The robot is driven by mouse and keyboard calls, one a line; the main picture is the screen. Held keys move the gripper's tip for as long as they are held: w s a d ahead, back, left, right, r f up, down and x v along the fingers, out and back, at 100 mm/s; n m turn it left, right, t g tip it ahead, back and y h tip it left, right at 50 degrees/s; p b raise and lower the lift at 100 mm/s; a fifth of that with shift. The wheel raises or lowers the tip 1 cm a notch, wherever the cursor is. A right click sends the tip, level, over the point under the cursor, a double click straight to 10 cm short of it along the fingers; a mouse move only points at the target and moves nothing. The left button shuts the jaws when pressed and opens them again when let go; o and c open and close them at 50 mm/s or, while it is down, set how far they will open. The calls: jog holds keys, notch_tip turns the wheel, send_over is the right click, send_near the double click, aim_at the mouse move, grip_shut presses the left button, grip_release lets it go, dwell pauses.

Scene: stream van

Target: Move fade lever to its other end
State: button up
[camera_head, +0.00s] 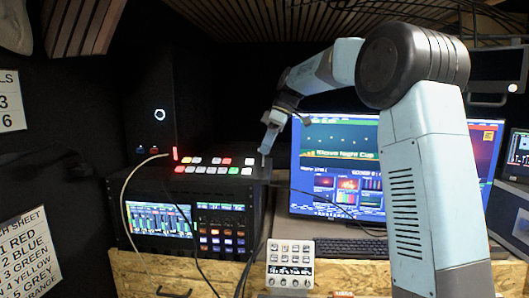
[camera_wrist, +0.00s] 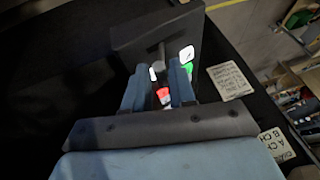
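The fade lever is a small grey stick (camera_wrist: 160,54) on the dark top of the switcher panel (camera_wrist: 125,40) in the wrist view. My gripper (camera_wrist: 160,74) has its two blue fingers apart, with a gap through which lit buttons show. The lever appears just beyond the fingertips, roughly in line with the gap; I cannot tell whether either finger touches it. In the head view my gripper (camera_head: 267,148) points down at the right end of the panel (camera_head: 215,180), beside the button rows. The lever is small there (camera_head: 263,160) and mostly lost against the gripper.
Lit white, red and green buttons (camera_head: 213,170) lie left of my gripper. A monitor (camera_head: 335,150) and keyboard (camera_head: 345,247) stand to the right. A pale keypad (camera_head: 290,262) sits in front. Loose cables (camera_head: 125,205) hang over the switcher's front.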

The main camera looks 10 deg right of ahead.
jog(key=shift+x, duration=0.9)
jog(key=shift+c, duration=0.5)
grip_shut()
